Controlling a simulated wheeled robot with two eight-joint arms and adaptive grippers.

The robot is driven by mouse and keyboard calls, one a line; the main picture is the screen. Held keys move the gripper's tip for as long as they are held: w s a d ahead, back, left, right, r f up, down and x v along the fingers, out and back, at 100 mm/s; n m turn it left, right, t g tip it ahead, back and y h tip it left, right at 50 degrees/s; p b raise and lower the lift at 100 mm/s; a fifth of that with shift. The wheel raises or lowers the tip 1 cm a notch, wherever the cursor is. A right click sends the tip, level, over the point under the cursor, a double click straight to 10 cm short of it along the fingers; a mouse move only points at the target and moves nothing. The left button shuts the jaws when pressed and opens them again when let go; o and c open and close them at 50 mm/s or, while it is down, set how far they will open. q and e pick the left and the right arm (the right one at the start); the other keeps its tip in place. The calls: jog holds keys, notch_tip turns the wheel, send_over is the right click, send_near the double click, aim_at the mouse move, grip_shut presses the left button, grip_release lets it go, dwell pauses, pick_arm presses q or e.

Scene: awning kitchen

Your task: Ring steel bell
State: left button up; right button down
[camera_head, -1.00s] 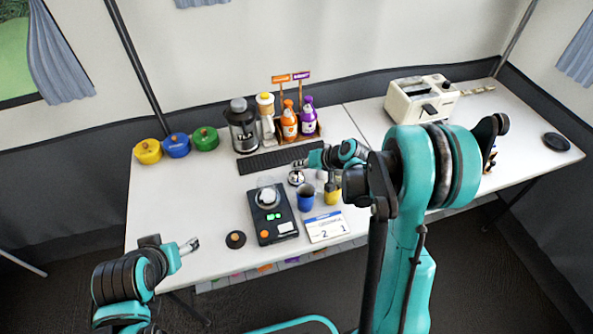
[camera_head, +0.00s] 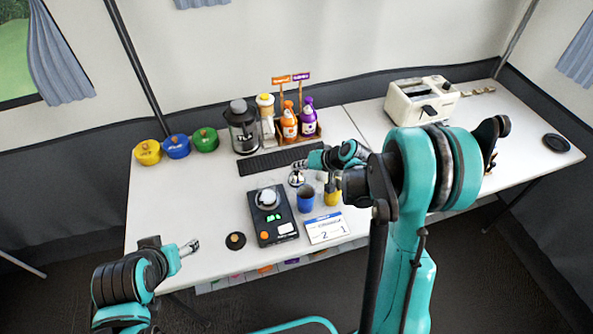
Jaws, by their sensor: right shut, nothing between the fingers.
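The steel bell (camera_head: 296,179) is a small shiny dome on the table, behind the blue cup. My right gripper (camera_head: 299,167) is shut and empty, its tip right above the bell's top. I cannot tell whether the tip touches the bell. My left gripper (camera_head: 192,246) hangs by the table's front left edge, well away from the bell. It is too small in view to tell if it is open.
A blue cup (camera_head: 305,200), a yellow cup (camera_head: 332,197), a black scale (camera_head: 271,221) and a number card (camera_head: 326,229) stand in front of the bell. A dark mat (camera_head: 272,162) and sauce bottles (camera_head: 289,124) are behind.

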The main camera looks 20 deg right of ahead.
aim_at(299, 173)
jog(key=shift+r, duration=0.5)
jog(key=shift+r+p, duration=2.05)
jog(key=shift+r, duration=0.45)
